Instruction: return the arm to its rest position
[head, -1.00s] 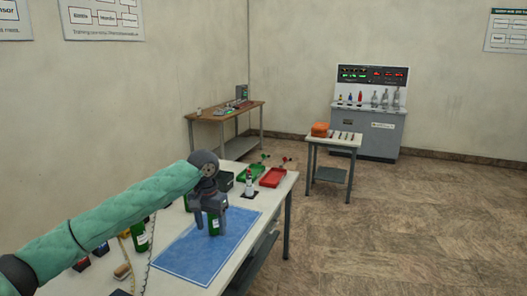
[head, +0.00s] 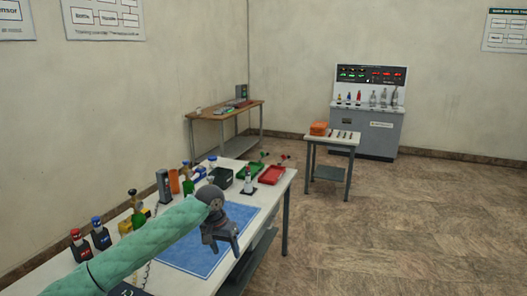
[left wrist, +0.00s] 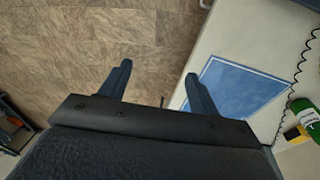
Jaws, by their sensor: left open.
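My left gripper (head: 223,250) is at the end of the green-sleeved arm that comes in from the left in the head view. It is in front of the blue mat (head: 242,214), near the table's right edge. Its two fingers are spread apart with nothing between them. The left wrist view shows the same open fingers (left wrist: 158,74), with floor between them and the blue mat (left wrist: 240,90) beyond the right finger. My right gripper is not in view.
A side table (head: 333,140) and a gauge console (head: 370,135) stand farther back. The floor right is clear.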

